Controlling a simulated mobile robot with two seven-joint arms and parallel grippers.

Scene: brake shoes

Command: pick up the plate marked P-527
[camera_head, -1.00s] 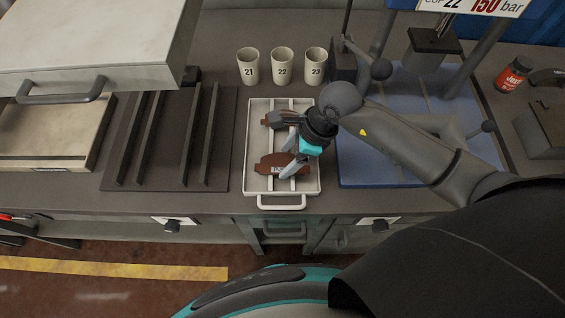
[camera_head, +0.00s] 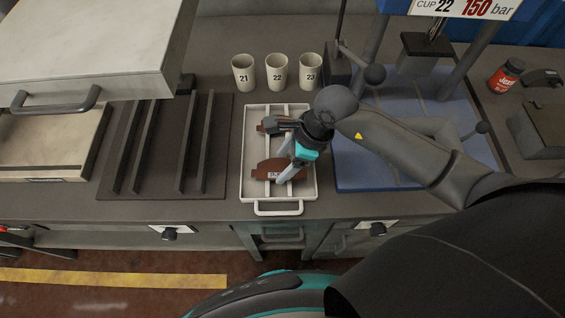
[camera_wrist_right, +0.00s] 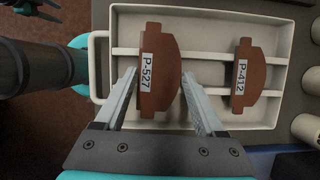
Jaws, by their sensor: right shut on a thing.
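The brown plate marked P-527 (camera_wrist_right: 159,80) lies at the handle end of the white tray, its label readable in the right wrist view. In the head view the plate (camera_head: 263,170) is partly covered by my right gripper (camera_head: 275,177). My right gripper (camera_wrist_right: 158,76) is shut on the plate, one finger on each side of it. The plate still appears to be at tray level. A second brown plate, marked P-412 (camera_wrist_right: 245,79), lies apart from it at the tray's other end.
The white tray (camera_head: 244,150) has a front handle and crossing rails. Cups 21, 22 and 23 (camera_head: 276,72) stand behind it. A dark rack (camera_head: 160,150) with upright bars is on the left, and a blue-based press (camera_head: 360,160) on the right.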

